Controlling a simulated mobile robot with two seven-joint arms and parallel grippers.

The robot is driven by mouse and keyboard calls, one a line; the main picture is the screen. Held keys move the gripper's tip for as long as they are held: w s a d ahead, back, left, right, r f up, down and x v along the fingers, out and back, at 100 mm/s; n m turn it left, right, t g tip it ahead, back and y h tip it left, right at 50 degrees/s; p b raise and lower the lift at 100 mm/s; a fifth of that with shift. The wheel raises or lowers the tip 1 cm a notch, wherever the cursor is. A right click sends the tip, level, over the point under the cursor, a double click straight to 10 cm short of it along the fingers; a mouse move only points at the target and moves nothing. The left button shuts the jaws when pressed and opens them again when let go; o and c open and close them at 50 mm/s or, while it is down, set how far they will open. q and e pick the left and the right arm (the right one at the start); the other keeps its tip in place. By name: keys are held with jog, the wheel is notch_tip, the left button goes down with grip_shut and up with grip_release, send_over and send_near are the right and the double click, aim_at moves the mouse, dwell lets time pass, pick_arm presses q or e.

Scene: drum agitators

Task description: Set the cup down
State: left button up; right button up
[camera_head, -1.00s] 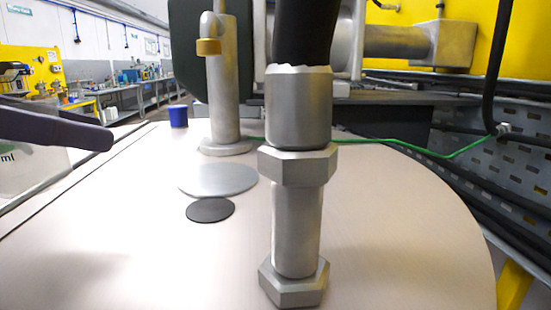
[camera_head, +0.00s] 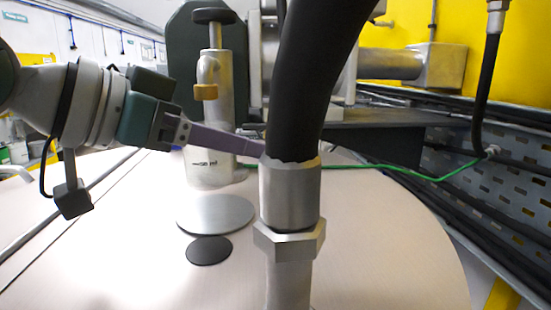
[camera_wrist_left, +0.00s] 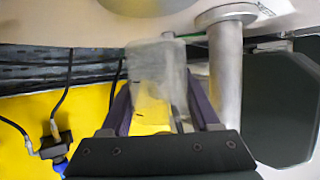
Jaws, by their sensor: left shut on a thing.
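My left gripper (camera_head: 242,146) reaches in from the left with its purple fingers shut on a clear cup with "ml" lettering (camera_head: 205,168). The cup looks upright. In the left wrist view the cup (camera_wrist_left: 158,62) sits between the two purple fingers (camera_wrist_left: 157,90). In the head view the cup appears just above a silver disc (camera_head: 208,221) on the pale drum top, in front of the metal post. I cannot tell whether its base is clear of the surface. My right gripper is not in view.
A black disc (camera_head: 208,252) lies in front of the silver disc. A metal post with a brass knob (camera_head: 207,93) stands behind the cup. A thick black hose with a metal fitting (camera_head: 290,195) stands close right of the fingers. The drum top (camera_head: 390,250) is clear at right.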

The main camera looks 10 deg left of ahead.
aim_at(185, 166)
pick_arm(q)
jog(key=shift+w+d+f, duration=0.15)
jog(key=shift+f, duration=1.65)
jog(key=shift+f, duration=0.15)
jog(key=o, duration=1.3)
jog(key=b+v, duration=0.1)
jog(key=v, duration=1)
jog(key=shift+s+a+r, duration=0.3)
jog(key=shift+s+r, duration=0.05)
jog(key=shift+r, duration=0.15)
